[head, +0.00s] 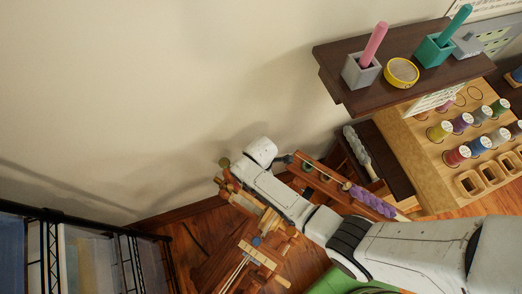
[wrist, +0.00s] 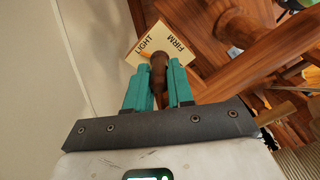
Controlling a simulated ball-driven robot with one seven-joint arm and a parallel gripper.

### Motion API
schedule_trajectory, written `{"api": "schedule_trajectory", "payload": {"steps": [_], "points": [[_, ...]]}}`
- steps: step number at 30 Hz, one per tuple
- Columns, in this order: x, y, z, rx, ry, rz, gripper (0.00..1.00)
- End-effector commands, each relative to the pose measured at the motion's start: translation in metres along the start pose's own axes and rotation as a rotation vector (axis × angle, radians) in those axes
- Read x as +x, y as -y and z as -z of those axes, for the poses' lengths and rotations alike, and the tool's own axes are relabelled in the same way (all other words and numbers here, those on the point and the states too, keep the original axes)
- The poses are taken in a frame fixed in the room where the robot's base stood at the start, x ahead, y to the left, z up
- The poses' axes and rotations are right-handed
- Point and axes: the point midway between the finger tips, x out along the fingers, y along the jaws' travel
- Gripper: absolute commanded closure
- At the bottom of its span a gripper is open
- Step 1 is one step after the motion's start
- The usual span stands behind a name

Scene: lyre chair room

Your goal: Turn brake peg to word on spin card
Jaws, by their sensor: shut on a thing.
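The cream spin card (wrist: 172,27) shows at the top of the wrist view, with the word LIGHT on its left part and FIRM on its right. The dark brown wooden brake peg (wrist: 158,64) stands in front of the card's lower corner. A small orange mark shows beside the peg's head, on the LIGHT side. My gripper (wrist: 159,75) has its two teal fingers on either side of the peg, shut on it. The fingers hide part of the peg's shaft. In the head view my arm hides the peg and card, and the fingertips cannot be made out.
Wooden beams (wrist: 260,65) of the frame run close to the right of my gripper. A pale wall (wrist: 95,50) stands close on the left. In the head view, a dark shelf (head: 340,62) with cups and a rack of thread spools (head: 440,131) stand at the right.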

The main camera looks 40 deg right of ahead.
Motion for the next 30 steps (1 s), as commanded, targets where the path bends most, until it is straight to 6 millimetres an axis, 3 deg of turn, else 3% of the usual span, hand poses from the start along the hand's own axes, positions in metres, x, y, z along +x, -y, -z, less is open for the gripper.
{"api": "schedule_trajectory", "payload": {"steps": [21,30], "points": [[-0.0011,-0.0009,0.0000,0.636,-0.001,-0.001,1.00],[-0.0006,-0.0006,0.0000,0.831,0.000,-0.001,1.00]]}}
